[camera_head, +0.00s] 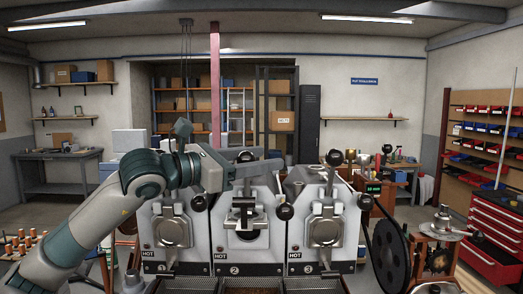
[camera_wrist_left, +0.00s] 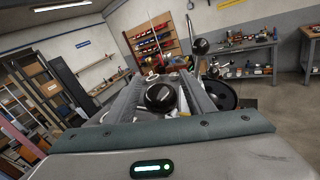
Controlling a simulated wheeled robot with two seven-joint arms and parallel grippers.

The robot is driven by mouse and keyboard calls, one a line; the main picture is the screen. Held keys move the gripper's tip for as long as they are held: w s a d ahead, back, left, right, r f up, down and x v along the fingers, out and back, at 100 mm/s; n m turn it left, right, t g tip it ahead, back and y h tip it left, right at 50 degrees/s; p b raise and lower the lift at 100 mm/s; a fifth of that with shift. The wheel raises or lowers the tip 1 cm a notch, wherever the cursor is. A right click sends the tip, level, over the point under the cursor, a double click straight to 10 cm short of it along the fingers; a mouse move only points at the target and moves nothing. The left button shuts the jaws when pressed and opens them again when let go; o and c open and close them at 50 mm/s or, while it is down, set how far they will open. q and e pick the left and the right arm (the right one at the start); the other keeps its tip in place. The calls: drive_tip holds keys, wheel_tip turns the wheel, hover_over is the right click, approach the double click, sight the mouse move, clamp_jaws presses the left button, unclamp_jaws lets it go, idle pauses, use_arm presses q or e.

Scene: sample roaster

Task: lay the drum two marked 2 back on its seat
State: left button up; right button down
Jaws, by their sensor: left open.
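The roaster (camera_head: 212,232) has three stations marked 1, 2 and 3, each with a HOT label. Station 2 (camera_head: 245,215) has a pale metal block and bracket on its front, where stations 1 and 3 show round steel covers. I cannot make out a drum marked 2. My right gripper is not in view.
Black ball knobs stand up along the roaster, one above station 3 (camera_head: 334,157). A large black wheel (camera_head: 390,255) is at its right end. A small stand with a round plate (camera_head: 440,228) is farther right, before a red tool chest (camera_head: 492,232).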

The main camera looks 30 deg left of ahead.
use_arm(q)
drive_tip(key=shift+w+d, duration=0.1)
drive_tip(key=shift+w, duration=0.1)
clamp_jaws()
drive_tip(key=shift+w+a+r, duration=0.3)
drive_tip(key=shift+w+a, duration=0.1)
drive_tip(key=shift+c, duration=1.2)
unclamp_jaws()
drive_tip(key=shift+o, duration=1.2)
drive_tip(key=shift+w, duration=0.1)
drive_tip(key=shift+w+f, duration=0.1)
drive_tip(key=shift+f, duration=0.05)
